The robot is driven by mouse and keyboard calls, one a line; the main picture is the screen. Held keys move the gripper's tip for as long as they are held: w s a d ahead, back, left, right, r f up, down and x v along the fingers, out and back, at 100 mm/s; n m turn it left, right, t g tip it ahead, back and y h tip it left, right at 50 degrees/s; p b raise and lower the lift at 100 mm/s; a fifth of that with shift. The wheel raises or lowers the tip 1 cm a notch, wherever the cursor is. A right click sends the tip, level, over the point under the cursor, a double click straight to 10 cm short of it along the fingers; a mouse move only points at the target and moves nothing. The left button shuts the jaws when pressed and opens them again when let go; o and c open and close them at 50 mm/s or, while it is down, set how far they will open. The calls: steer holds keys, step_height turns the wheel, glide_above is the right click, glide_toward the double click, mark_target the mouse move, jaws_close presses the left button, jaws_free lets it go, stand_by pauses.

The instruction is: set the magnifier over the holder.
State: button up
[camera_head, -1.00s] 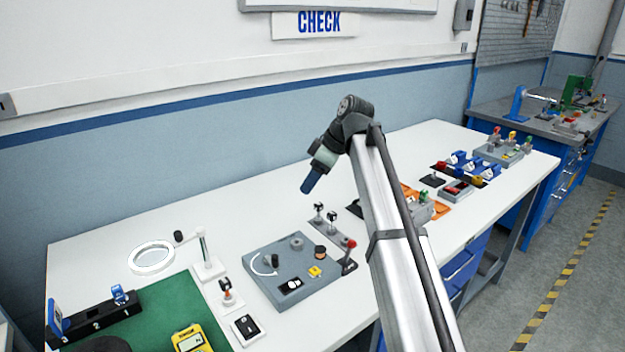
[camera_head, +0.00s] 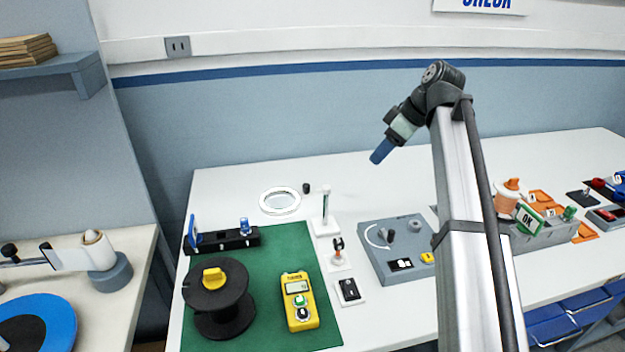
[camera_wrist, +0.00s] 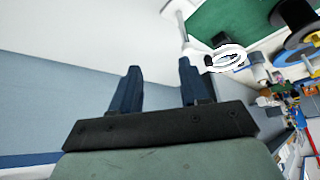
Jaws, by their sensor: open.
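The magnifier, a white ring (camera_head: 264,204) with a short dark knob (camera_head: 306,188) beside it, lies on the white table behind the green mat. The ring also shows in the wrist view (camera_wrist: 222,69), to the right of my fingers. A white stand with a thin upright post (camera_head: 325,226), which looks like the holder, stands right of the ring at the mat's edge. My gripper (camera_head: 378,157) is open and empty above the back of the table, to the right of both and apart from them. Its two blue fingers (camera_wrist: 160,74) show spread in the wrist view.
The green mat (camera_head: 280,255) carries a black spool (camera_head: 222,312), a yellow meter (camera_head: 298,305) and a black rack (camera_head: 226,240). A grey board (camera_head: 380,262) lies right of the stand. Bare table (camera_head: 235,180) lies along the wall.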

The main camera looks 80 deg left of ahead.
steer(key=n, duration=0.2)
glide_toward(307, 184)
steer(key=w+a+r, duration=0.3)
steer(key=a+r, duration=0.1)
steer(key=s+r+n+h, duration=0.1)
steer(key=s, duration=0.1)
steer(key=s+f+n, duration=0.1)
steer(key=f, duration=0.3)
steer(key=s+f+n+h, duration=0.1)
steer(key=s+f, duration=0.1)
steer(key=f, duration=0.2)
steer(key=s+d+f+n+h, duration=0.1)
steer(key=f, duration=0.3)
steer(key=shift+s+f+n, duration=0.15)
steer(key=shift+f+n, duration=0.15)
jaws_close()
